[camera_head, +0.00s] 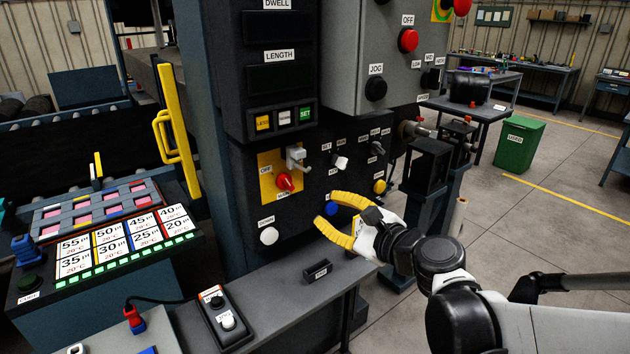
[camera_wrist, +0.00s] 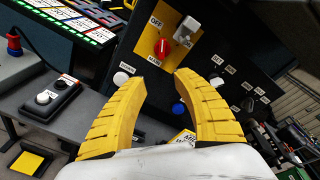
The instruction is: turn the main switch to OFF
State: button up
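The main switch is a red rotary knob (camera_head: 285,182) on a yellow plate (camera_head: 268,165) on the dark front panel. A grey padlock-like piece (camera_head: 296,157) sits at the plate's upper right. In the wrist view the red knob (camera_wrist: 162,48) is ahead, beyond the fingertips. My gripper (camera_head: 325,208) has yellow ribbed fingers, spread apart and empty, to the right of and below the knob. In the wrist view my gripper (camera_wrist: 163,82) shows a clear gap between its fingers.
A white button (camera_head: 268,236) is below the switch, and a blue button (camera_head: 331,208) is close behind my fingers. A yellow knob (camera_head: 379,187) and small selectors are to the right. A grey shelf with a two-button box (camera_head: 222,318) lies below. A yellow handle (camera_head: 170,125) stands left.

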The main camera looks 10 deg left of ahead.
aim_at(290, 184)
jog(key=w+a+m+b, duration=0.1)
jog(key=w+a, duration=0.2)
jog(key=a, duration=0.1)
jog(key=w+a+m+y, duration=0.1)
jog(key=w+a, duration=0.2)
jog(key=a, duration=0.1)
jog(key=w+a+m+t+b, duration=0.1)
jog(key=w+a, duration=0.2)
jog(key=a, duration=0.1)
jog(key=shift+w+f+y+b, duration=0.2)
jog(key=shift+y+b, duration=0.1)
grip_shut()
